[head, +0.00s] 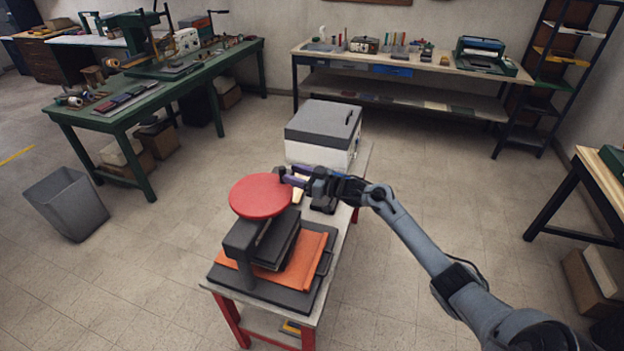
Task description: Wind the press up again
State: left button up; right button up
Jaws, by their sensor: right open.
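The press stands at the near end of a narrow table (216,287) with red legs. It has a round red handwheel (262,194) on top, a dark grey frame (240,240) and a dark flat base (306,297). An orange sheet or cover (307,262) lies in it under dark plates. My right gripper (284,174) is open at the far right rim of the handwheel. Whether its fingers touch the rim I cannot tell. My left gripper is not in view.
A grey and white box (322,130) stands behind the press on the same table. A green workbench (172,85) with machines is at left, another bench (420,62) at the back. A grey bin (66,203) stands on open floor at left.

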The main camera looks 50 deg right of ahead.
jog(key=s, duration=0.2)
jog(key=s+d, duration=0.1)
jog(key=s, duration=0.2)
jog(key=shift+s+d, duration=0.1)
jog(key=shift+s, duration=0.25)
